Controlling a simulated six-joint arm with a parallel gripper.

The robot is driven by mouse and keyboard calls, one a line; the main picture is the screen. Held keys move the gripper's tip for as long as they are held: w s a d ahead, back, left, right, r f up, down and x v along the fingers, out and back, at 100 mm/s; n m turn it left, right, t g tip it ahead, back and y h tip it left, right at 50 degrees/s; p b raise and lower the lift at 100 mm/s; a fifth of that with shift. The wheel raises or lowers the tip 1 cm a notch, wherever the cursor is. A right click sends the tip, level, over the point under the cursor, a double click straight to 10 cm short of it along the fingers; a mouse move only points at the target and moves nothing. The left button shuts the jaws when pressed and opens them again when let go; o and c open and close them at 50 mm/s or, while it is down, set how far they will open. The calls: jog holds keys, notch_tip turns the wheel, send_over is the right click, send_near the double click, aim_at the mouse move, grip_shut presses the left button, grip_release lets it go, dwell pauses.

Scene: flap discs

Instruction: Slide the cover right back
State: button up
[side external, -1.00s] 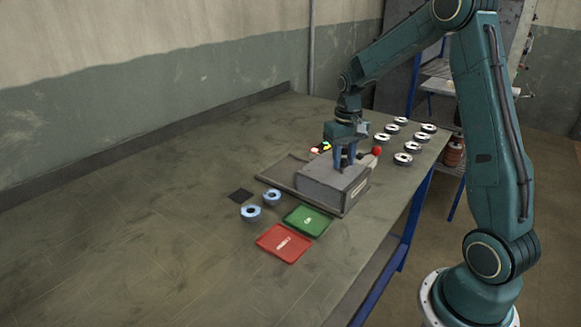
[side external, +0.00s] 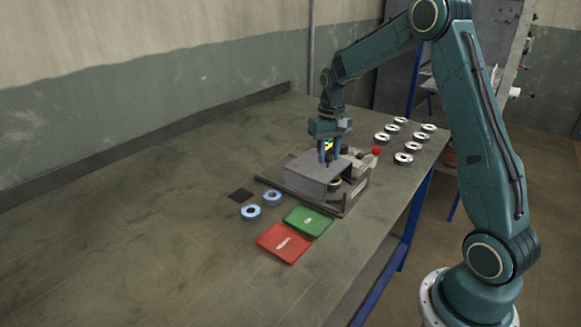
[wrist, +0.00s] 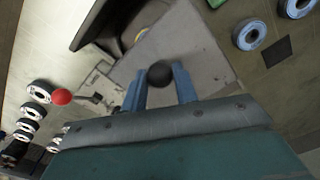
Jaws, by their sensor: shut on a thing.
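The grey cover (side external: 313,172) sits on a flat base with rails (side external: 271,182) on the bench. It stands part way along, and the front right of the fixture is uncovered. A disc (side external: 336,183) shows in that opening. My gripper (side external: 325,155) is above the cover's top. In the wrist view the cover (wrist: 190,45) lies under my gripper (wrist: 160,82), whose blue fingers are shut on a dark round knob (wrist: 160,73).
A red ball-ended lever (side external: 376,151) stands at the fixture's right end. A green tray (side external: 307,221) and a red tray (side external: 284,243) lie in front. Two blue-rimmed discs (side external: 251,212) and a dark square (side external: 240,195) lie left. Several white-rimmed discs (side external: 403,159) stand at the back right.

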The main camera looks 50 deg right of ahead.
send_over(301, 157)
jog(key=o, duration=0.8)
jog(key=shift+c, duration=0.2)
dwell(0.7)
notch_tip(301, 157, up, 8)
dwell(1.1)
jog(key=shift+a, duration=0.1)
dwell(0.3)
